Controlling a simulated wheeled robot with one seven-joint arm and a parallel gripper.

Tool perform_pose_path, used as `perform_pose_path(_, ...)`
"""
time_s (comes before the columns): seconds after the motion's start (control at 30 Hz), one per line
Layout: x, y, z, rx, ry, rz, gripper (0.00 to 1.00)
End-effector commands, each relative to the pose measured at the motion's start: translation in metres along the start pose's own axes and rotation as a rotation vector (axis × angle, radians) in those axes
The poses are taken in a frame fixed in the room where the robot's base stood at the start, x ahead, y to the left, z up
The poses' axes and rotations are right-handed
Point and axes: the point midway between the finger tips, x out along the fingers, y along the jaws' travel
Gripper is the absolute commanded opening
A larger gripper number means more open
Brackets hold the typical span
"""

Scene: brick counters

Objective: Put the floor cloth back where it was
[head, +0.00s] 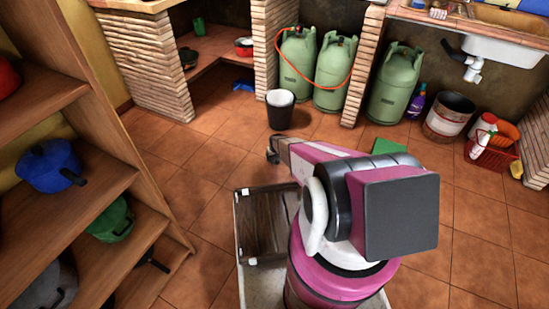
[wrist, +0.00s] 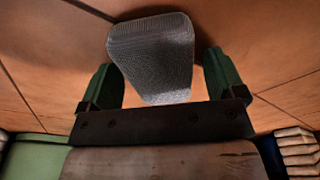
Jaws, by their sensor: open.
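My gripper (head: 272,153) is low over the tiled floor, in front of the small dark bin (head: 278,116) in the head view. In the wrist view its two green fingers (wrist: 164,82) are apart. A grey, mesh-textured, tapered object (wrist: 150,55) shows between and beyond them; I cannot tell whether the fingers touch it. I cannot tell for sure which thing is the floor cloth. A blue crumpled piece (head: 243,86) lies on the floor by the brick recess. A flat green piece (head: 388,146) lies on the floor, partly hidden behind my arm.
Green gas cylinders (head: 335,66) stand behind the bin between brick pillars. A bucket (head: 449,116) and a red basket (head: 490,148) of cleaning things stand at the right. Wooden shelves (head: 110,185) with pots fill the left. The floor between is clear.

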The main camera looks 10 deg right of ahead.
Motion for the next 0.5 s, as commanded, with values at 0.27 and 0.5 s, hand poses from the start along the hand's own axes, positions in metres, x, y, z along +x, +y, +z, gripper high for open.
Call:
perform_pose_path(0.27,-0.011,0.0,0.0,0.0,0.0,0.0,0.89)
perform_pose_path(0.5,-0.049,0.0,0.001,0.0,0.001,0.0,0.89)
